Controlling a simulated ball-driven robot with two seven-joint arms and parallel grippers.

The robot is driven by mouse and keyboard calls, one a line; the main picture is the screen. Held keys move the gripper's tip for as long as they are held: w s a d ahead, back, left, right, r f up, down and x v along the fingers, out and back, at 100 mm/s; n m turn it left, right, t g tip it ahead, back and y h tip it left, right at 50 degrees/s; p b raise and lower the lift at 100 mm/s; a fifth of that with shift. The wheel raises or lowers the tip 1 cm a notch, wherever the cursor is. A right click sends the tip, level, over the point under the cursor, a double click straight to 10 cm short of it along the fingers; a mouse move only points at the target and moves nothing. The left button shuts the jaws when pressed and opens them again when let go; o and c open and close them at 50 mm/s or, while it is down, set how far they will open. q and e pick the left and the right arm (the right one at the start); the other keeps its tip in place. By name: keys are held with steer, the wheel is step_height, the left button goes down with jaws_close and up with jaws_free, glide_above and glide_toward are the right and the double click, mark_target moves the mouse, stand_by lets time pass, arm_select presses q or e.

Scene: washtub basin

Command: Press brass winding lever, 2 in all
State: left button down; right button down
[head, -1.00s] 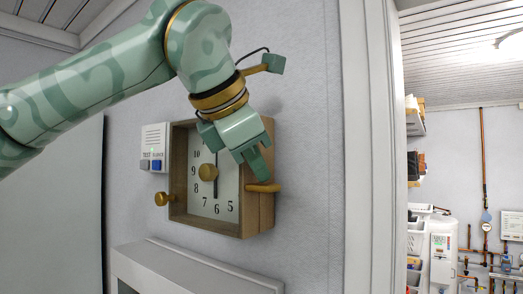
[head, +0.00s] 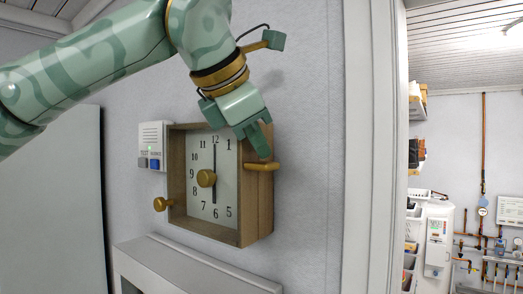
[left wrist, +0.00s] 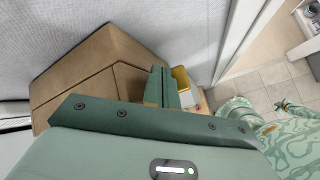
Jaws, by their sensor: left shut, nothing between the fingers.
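The brass winding lever (head: 262,166) sticks out from the right side of a wooden box clock (head: 257,210) on the wall. In the head view my left gripper (head: 264,150) is shut and empty, pointing down, with its fingertips just above the lever. I cannot tell whether they touch it. In the left wrist view the shut fingers (left wrist: 163,88) are beside the brass lever (left wrist: 181,77), and the wooden clock case (left wrist: 85,70) is to their left. Part of the lever is hidden by the fingers there. My right gripper does not show.
A brass knob (head: 160,204) sticks out at the clock's left. A white box with buttons (head: 153,140) is behind it. A pale ledge (head: 190,262) runs below. A door frame (head: 372,150) stands to the right, with bare wall between.

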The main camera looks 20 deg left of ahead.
mark_target(259, 162)
arm_select(q)
steer(key=shift+w+r+p, duration=0.1)
steer(key=shift+r+p, duration=0.35)
steer(key=shift+r, duration=0.2)
step_height(259, 162, up, 5)
steer(key=p, duration=0.5)
stand_by(0.4)
